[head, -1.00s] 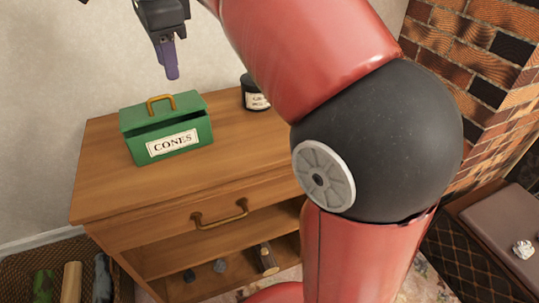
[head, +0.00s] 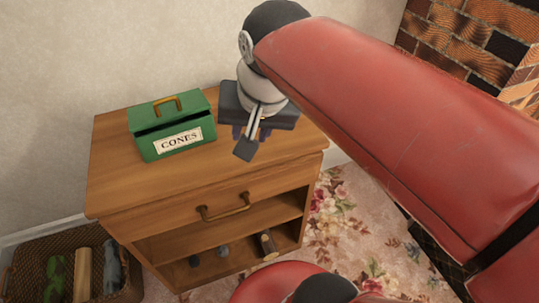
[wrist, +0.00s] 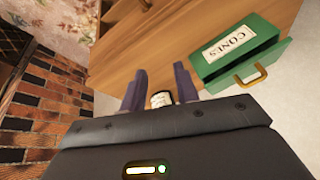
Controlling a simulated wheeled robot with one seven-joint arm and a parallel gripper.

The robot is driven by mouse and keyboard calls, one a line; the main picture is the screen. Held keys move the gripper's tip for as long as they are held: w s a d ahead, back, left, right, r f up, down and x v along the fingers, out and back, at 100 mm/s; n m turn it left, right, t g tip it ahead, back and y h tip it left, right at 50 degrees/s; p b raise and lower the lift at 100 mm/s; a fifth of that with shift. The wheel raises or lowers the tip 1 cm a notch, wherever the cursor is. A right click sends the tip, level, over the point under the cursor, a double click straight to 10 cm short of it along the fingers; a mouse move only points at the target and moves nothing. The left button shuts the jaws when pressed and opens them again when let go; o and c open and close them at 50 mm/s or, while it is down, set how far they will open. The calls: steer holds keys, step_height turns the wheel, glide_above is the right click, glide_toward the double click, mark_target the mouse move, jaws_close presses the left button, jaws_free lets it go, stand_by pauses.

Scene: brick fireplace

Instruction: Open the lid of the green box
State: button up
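The green box (head: 188,144) with a white CONES label stands on the left part of the wooden cabinet top. Its lid (head: 150,118) carries a brass handle (head: 167,104), and a dark gap shows beneath the lid's front edge. In the wrist view the green box (wrist: 237,55) is at the upper right, with its handle (wrist: 250,78) toward the camera. My gripper (head: 251,133) is to the right of the box, apart from it. In the wrist view its two purple fingers (wrist: 160,68) are spread with nothing held between them.
The cabinet (head: 150,205) has a drawer handle (head: 222,207) and open shelves. A wicker basket (head: 20,275) sits on the floor at left; a brick wall (wrist: 50,115) is opposite.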

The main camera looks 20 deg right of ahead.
steer(key=s+d+f+n+p, duration=0.1)
steer(key=s+f+n, duration=0.2)
steer(key=s+f, duration=0.1)
steer(key=shift+s+d+f+n+t+h, duration=0.2)
steer(key=shift+d+f+n+t+h, duration=0.1)
steer(key=shift+f+n, duration=0.1)
steer(key=shift+a, duration=0.1)
